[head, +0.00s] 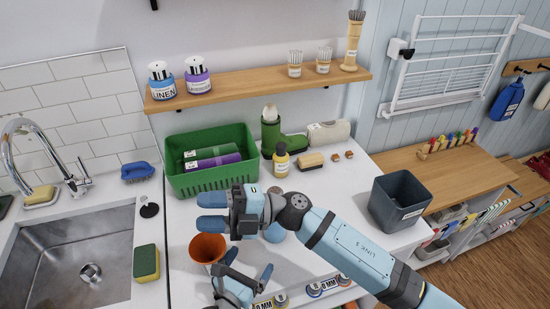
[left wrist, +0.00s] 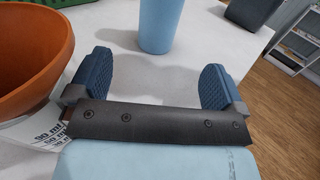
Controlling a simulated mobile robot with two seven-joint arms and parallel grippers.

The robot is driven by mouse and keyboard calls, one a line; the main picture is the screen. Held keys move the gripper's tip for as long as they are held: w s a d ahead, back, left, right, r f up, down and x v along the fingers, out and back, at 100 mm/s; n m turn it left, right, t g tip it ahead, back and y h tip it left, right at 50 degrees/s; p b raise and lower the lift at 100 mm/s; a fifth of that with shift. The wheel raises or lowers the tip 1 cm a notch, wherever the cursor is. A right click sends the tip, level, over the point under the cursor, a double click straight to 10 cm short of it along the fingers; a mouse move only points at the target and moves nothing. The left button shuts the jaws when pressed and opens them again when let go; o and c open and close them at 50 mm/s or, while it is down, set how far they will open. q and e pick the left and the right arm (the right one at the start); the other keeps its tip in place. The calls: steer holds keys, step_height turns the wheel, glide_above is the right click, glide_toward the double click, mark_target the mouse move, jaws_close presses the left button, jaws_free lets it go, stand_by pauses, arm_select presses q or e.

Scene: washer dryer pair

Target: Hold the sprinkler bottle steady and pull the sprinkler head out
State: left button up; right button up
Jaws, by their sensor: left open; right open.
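A light blue tapered vessel (head: 275,232), which may be the sprinkler bottle, stands on the white counter, partly hidden behind my right arm. In the left wrist view its lower part (left wrist: 155,25) shows upright ahead of the open fingers, apart from them; its top is out of frame. I cannot make out a sprinkler head. My left gripper (head: 246,268) is open and empty, low over the front of the counter; its fingers also show in the left wrist view (left wrist: 158,82). My right gripper (head: 212,212) is open and empty, pointing left above the counter.
An orange bowl-like piece (head: 207,248) is close left of my left gripper, over a white item marked in ml (left wrist: 45,135). A green basket (head: 211,186), yellow bottle (head: 281,163) and green bottle (head: 270,132) stand behind. A grey bin (head: 398,203) is right; the sink is left.

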arm_select(q)
steer(key=shift+w+d, duration=0.15)
steer(key=shift+w, duration=0.1)
steer(key=x, duration=1.3)
steer(key=shift+w+d, duration=0.1)
arm_select(e)
steer(key=w+d+n+t+h, duration=0.2)
steer(key=w+d+h, duration=0.4)
steer(key=h, duration=0.4)
steer(key=w+d+n+t+h, duration=0.2)
steer(key=w+d+n+h, duration=0.1)
steer(key=w+d+h, duration=0.3)
steer(key=w+h, duration=0.2)
steer(key=h, duration=0.2)
steer(key=shift+w+n, duration=0.35)
steer(key=shift+n, duration=0.05)
steer(key=shift+f, duration=0.1)
